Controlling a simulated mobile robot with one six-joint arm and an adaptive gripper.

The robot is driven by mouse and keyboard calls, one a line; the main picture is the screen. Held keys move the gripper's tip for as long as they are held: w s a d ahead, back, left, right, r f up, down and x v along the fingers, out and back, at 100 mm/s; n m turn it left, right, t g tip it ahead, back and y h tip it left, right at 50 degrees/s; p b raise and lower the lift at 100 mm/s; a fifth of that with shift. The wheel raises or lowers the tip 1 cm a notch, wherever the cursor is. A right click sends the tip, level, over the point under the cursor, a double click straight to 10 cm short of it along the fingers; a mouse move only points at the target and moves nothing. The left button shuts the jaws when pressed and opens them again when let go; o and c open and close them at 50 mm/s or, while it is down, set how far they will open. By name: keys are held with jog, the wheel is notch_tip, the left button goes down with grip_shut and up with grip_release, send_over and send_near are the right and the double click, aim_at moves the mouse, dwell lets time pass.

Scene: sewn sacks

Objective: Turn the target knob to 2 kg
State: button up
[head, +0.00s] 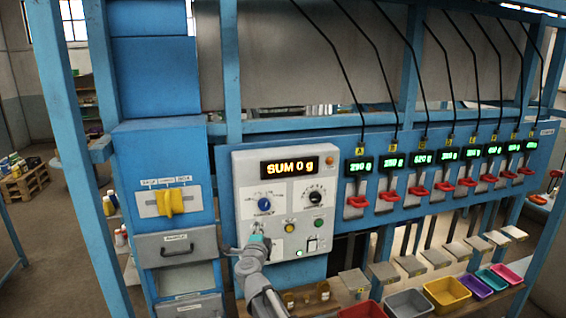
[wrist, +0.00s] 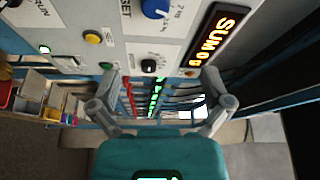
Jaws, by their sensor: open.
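The control panel (head: 285,180) is a pale box whose display (head: 286,167) reads SUM 0 g. A blue knob (head: 264,205) with a scale around it sits at its left; the label is too small to read here. In the wrist view the blue knob (wrist: 155,8) is cut by the top edge, with a white pointer mark and scale lettering that seems to include 2 kg. A smaller black knob (head: 316,197) sits to its right. My gripper (head: 257,240) is in front of the panel's lower left, below the blue knob. In the wrist view my gripper (wrist: 160,76) has its fingers wide apart and empty.
A yellow button (head: 290,227) and a green button (head: 318,224) sit below the knobs. A cabinet with a yellow handle (head: 170,203) stands left. Several scales with red levers (head: 356,202) run right, above coloured bins (head: 446,292).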

jog(key=s+d+f+n+g+y+b, duration=0.2)
jog(key=s+f+n+g+y+b, duration=0.15)
jog(key=f+n, duration=0.35)
jog(key=s+d+f+n+g+y+b, duration=0.2)
jog(key=s+f+n+g+b, duration=0.15)
jog(key=f, duration=0.45)
jog(key=s+d+f+n+g+y+b, duration=0.35)
jog(key=f+n, duration=0.25)
jog(key=f, duration=0.2)
jog(key=s+d+f+g+h+b, duration=0.5)
jog(key=s+d+f+g+h, duration=0.2)
jog(key=s+d+f, duration=0.6)
jog(key=s+d+g, duration=0.1)
jog(key=s+d, duration=0.1)
jog(key=d, duration=0.1)
jog(key=shift+s+n+b, duration=0.15)
jog(key=shift+n+b, duration=0.2)
